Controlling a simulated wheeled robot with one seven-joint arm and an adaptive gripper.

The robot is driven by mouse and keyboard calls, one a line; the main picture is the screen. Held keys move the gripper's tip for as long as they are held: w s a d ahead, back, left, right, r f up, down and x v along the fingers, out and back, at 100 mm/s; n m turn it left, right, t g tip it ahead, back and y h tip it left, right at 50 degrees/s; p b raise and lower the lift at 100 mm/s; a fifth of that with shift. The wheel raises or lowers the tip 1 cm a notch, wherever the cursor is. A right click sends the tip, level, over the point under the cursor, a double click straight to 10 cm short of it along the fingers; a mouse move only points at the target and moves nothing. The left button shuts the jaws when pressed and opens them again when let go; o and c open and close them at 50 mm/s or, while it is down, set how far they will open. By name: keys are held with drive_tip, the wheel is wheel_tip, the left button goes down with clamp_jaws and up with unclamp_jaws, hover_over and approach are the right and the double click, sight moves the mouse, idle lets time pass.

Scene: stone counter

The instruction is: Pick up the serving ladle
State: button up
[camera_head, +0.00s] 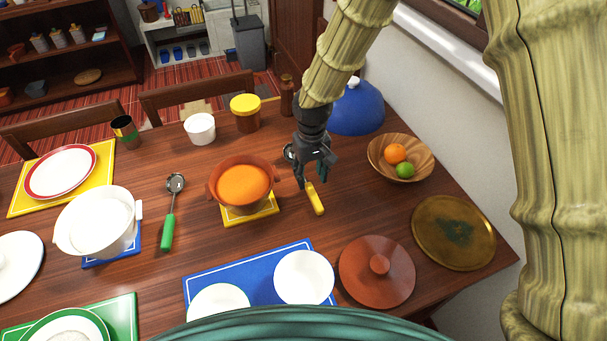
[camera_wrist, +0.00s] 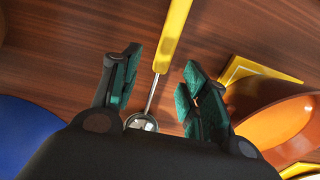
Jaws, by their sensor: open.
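A ladle with a yellow handle (camera_head: 315,199) lies on the wooden table (camera_head: 345,215), right of the orange soup pot. My gripper (camera_head: 316,174) is above it, pointing down and hiding part of it. In the wrist view the yellow handle (camera_wrist: 173,38) and thin metal shaft run between the open fingers of my gripper (camera_wrist: 163,65). The metal bowl (camera_wrist: 142,122) is near the palm and partly hidden. The fingers appear apart from the ladle.
The brown pot (camera_head: 225,199) of orange soup stands on a yellow trivet close left of my gripper. A blue dome (camera_head: 356,108) is behind, and a wooden fruit bowl (camera_head: 374,158) is to the right. A brown lid (camera_head: 362,286) lies in front.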

sight(310, 186)
drive_tip(key=shift+a+f+p, duration=0.1)
drive_tip(key=shift+f+p, duration=0.35)
drive_tip(key=shift+f, duration=1.95)
drive_tip(key=shift+s, duration=0.1)
clamp_jaws()
